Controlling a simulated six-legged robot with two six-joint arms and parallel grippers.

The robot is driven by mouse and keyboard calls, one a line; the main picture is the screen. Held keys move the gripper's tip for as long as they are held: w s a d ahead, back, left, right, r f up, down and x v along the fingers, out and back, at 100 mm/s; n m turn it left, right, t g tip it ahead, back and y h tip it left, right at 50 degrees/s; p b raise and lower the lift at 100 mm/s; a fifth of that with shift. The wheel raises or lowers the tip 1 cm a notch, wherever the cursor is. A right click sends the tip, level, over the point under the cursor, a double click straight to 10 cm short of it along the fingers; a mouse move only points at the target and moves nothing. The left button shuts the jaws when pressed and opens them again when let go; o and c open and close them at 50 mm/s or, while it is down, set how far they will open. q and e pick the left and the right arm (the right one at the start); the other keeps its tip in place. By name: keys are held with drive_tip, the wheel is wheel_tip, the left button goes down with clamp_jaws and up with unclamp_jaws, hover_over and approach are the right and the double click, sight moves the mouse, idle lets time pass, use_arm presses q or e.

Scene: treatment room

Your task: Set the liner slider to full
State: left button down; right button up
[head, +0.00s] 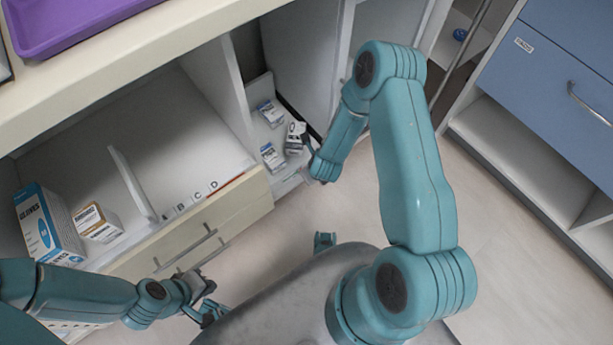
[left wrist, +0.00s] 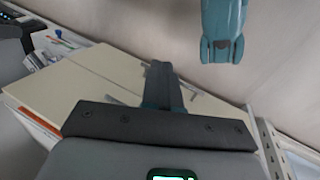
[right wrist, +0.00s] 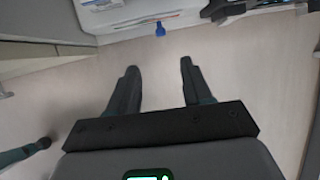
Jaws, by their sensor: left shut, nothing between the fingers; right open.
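In the right wrist view a blue tab (right wrist: 160,29) sticks out from the front edge of a pale shelf or panel. It looks like the liner slider, though no readable mark confirms this. The tab is beyond the fingertips of my right gripper (right wrist: 158,67), which is open and empty above the floor, apart from the tab. I cannot make out the tab in the head view, where my right arm reaches the cabinet front. My left gripper (head: 208,284) is shut and empty, low by the drawer fronts; its closed fingers (left wrist: 160,75) show in the left wrist view.
Several small boxes (head: 272,155) stand in the narrow cabinet bay. A purple tray (head: 70,22) lies on the counter. Blue drawers (head: 550,75) stand right. The floor between is clear.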

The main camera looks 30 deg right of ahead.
use_arm(q)
drive_tip(key=w+a+f+t+b, duration=0.1)
drive_tip(key=w+f+b, duration=0.3)
drive_tip(key=f+b, duration=0.3)
drive_tip(key=shift+f+t+y, duration=0.3)
drive_tip(key=shift+f, duration=0.05)
use_arm(e)
drive_tip(key=x, duration=1.6)
drive_tip(key=shift+d+f, duration=0.15)
drive_tip(key=shift+f, duration=0.25)
use_arm(q)
drive_tip(key=shift+a, duration=0.1)
use_arm(e)
clamp_jaws()
